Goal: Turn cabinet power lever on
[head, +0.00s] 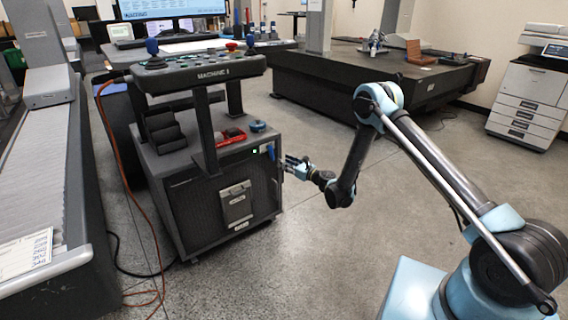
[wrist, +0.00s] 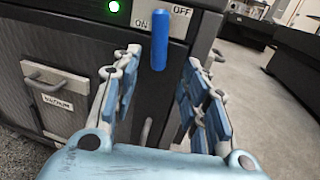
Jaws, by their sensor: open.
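The power lever is a blue handle (wrist: 159,40) on the upper right of the cabinet front (head: 225,190). In the head view the lever (head: 271,151) is small, near the cabinet's right edge. My gripper (wrist: 160,95) is open, its fingers left and right of the lever's lower end in the picture. I cannot tell whether they touch it. The gripper (head: 291,165) also shows beside the cabinet's right side.
A lit green lamp (wrist: 113,7) is left of the lever. A drawer-like panel with a handle (wrist: 48,78) is lower left. An orange cable (head: 128,190) runs down the cabinet's left side. Open floor (head: 300,240) lies right of the cabinet, before a dark table (head: 370,80).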

